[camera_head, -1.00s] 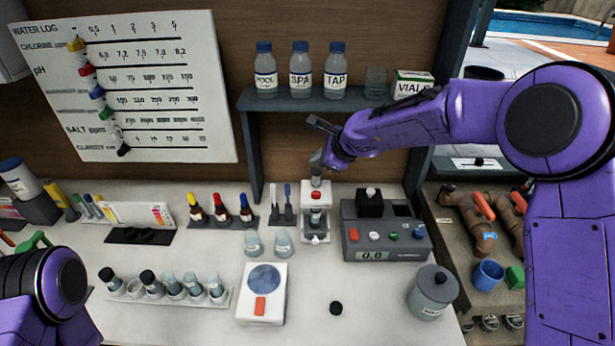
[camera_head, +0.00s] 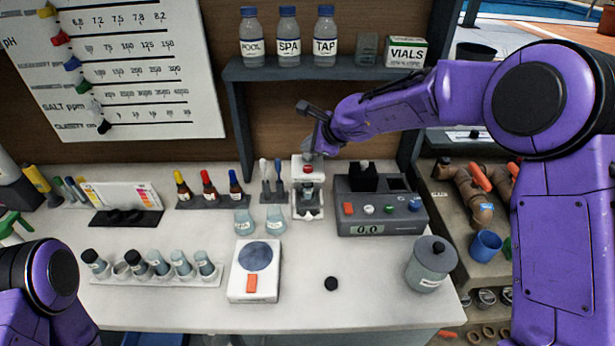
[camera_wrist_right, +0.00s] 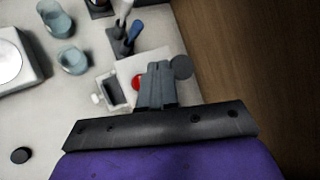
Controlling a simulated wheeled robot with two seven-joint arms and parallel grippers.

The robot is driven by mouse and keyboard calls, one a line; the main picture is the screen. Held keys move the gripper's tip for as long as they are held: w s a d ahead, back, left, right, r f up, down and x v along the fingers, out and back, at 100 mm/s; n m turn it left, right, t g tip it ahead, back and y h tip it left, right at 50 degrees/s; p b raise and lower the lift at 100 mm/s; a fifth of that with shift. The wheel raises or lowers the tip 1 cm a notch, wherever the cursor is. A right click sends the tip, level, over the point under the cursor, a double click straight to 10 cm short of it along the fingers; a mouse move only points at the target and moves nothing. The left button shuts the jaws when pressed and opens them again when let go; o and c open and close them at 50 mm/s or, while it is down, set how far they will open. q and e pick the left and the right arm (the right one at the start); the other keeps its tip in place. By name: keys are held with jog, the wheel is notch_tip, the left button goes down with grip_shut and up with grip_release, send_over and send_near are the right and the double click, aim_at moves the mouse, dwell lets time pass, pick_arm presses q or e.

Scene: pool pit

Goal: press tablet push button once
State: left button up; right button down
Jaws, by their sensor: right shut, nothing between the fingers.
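A small white stand (camera_head: 307,199) with a red button (camera_head: 308,171) on its upper part stands on the worktop against the back, left of the grey meter. My right gripper (camera_head: 309,153) is shut and empty, just above and behind the red button. In the right wrist view the closed grey fingers (camera_wrist_right: 157,82) partly cover the red button (camera_wrist_right: 136,83), which shows at their left edge. Whether they touch it cannot be told. My left arm shows at the lower left, but its gripper is out of view.
The grey meter (camera_head: 382,216) stands right of the stand. Dropper bottles (camera_head: 208,190) and two dark-based brushes (camera_head: 272,182) are to the left, with glass cups (camera_head: 244,221) in front. A shelf (camera_head: 330,71) with bottles hangs above.

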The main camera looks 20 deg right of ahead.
aim_at(310, 170)
jog(key=shift+s+f+b, duration=0.35)
jog(key=shift+f+b, duration=0.05)
jog(key=shift+f, duration=0.35)
jog(key=shift+s+f, duration=0.15)
jog(key=shift+f, duration=0.6)
jog(key=shift+w+f, duration=0.3)
jog(key=shift+w, duration=0.15)
jog(key=shift+s+r, duration=0.2)
jog(key=shift+s, duration=0.05)
pick_arm(q)
notch_tip(310, 170, down, 2)
jog(key=shift+s+f, duration=0.1)
jog(key=shift+s, duration=0.05)
pick_arm(e)
jog(key=shift+w+f, duration=0.1)
jog(key=shift+w, duration=0.05)
